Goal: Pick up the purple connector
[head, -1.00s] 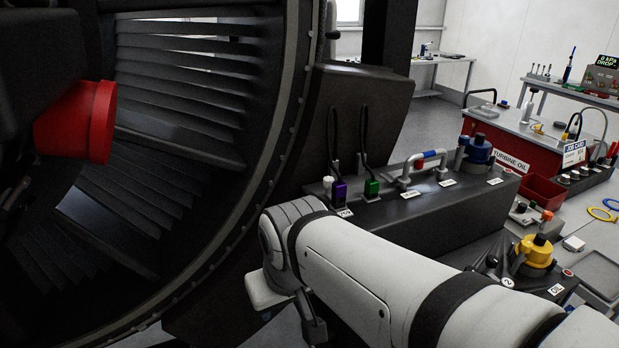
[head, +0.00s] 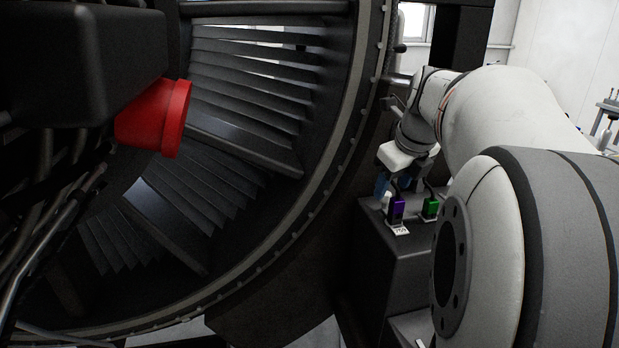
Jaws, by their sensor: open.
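The purple connector (head: 397,209) stands upright at the near left end of the dark bench block (head: 378,243), behind a small white label (head: 400,230). My gripper (head: 393,186) points down just above and behind it, with blue fingertips apart. The gap between the fingertips looks empty. I cannot tell how far the fingertips are from the connector or its cable.
A green connector (head: 431,207) stands close to the right of the purple one. A small white-topped item (head: 387,201) is just left of it. The large engine ring (head: 345,150) rises at left, with a red cap (head: 160,117). My arm hides the right side.

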